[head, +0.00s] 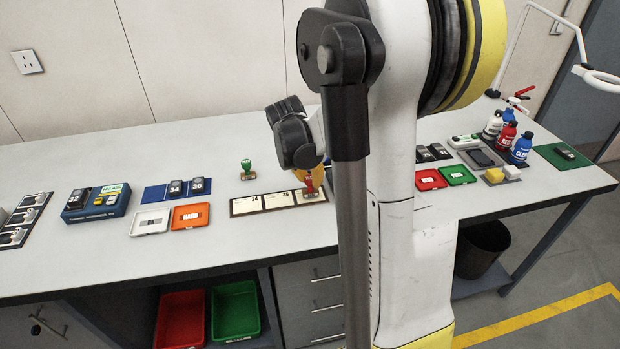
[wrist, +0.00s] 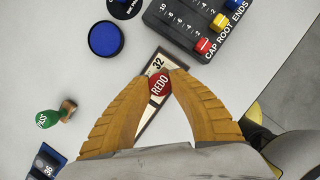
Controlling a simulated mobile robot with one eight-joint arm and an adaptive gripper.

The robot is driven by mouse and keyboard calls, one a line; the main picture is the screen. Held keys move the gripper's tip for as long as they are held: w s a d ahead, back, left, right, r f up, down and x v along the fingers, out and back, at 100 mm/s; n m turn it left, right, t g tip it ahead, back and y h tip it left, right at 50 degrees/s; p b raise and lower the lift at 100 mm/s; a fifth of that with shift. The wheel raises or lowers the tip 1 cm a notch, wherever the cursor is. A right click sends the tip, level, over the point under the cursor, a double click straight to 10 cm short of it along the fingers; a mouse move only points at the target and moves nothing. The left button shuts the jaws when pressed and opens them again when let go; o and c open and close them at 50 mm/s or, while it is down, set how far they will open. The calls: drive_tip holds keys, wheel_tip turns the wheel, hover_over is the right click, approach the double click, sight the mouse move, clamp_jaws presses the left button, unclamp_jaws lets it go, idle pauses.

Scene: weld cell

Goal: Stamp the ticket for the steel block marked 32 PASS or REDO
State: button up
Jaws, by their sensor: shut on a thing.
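My gripper (wrist: 163,75) is shut on the red REDO stamp (wrist: 158,84); its yellow fingers pinch the handle. The stamp also shows in the head view (head: 308,186), at the right end of the ticket board (head: 232,207). In the wrist view it is over the ticket marked 32 (wrist: 157,67); I cannot tell whether its base touches the paper. The green PASS stamp (head: 246,170) stands apart on the bench, and shows in the wrist view (wrist: 48,118). A dark block (head: 77,199), possibly marked 32, rests on the blue-teal gauge device (head: 97,212) at left.
A round blue pad (wrist: 106,38) and a dark slider panel (wrist: 188,18) lie beyond the ticket. White (head: 150,222) and orange (head: 190,216) trays sit left of the board. Bottles (head: 507,137) stand at far right. My arm hides the bench's middle.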

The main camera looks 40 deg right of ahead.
sight(310, 178)
drive_tip(key=shift+f+b, duration=0.45)
drive_tip(key=shift+f, duration=0.1)
idle(0.4)
idle(0.5)
wheel_tip(310, 178, up, 7)
drive_tip(key=p, duration=0.5)
drive_tip(key=shift+r, duration=0.1)
idle(0.6)
